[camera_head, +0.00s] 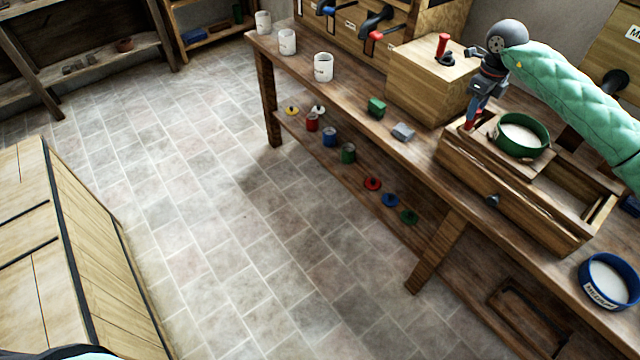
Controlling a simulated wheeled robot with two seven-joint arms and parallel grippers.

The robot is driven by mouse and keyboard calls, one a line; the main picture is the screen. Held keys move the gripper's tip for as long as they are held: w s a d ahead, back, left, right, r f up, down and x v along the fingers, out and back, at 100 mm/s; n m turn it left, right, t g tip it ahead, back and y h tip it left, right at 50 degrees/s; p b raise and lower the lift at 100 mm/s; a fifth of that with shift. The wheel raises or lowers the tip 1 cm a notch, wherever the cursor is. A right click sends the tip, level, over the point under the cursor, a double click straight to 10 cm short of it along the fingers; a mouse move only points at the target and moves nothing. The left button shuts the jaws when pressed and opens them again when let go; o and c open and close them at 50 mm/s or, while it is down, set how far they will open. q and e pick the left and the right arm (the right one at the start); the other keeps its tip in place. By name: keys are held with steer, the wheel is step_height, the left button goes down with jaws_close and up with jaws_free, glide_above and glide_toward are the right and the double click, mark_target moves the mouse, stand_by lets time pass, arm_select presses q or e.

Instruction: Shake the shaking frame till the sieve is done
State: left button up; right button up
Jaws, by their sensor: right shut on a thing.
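The shaking frame (492,198) is a long wooden box on the bench at the right. A green-rimmed round sieve (520,150) with pale material inside sits on its carriage, left of an open slot. My right gripper (474,120) reaches down from the green padded arm at the upper right. It is shut on the red handle at the frame's left end and hides much of it. My left gripper is out of view.
A blue-rimmed sieve (607,297) stands at the right. Coloured tins and lids lie on the lower shelf. Tiled floor is clear.

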steer(key=w+a+b, duration=0.1)
steer(key=w+a, duration=0.2)
steer(key=shift+w, duration=0.3)
steer(key=s+d+b, duration=0.1)
steer(key=s+d, duration=0.2)
steer(key=s+d+b, duration=0.1)
steer(key=s+d, duration=0.2)
steer(key=s, duration=0.1)
steer(key=shift+s+d, duration=0.15)
stand_by(0.5)
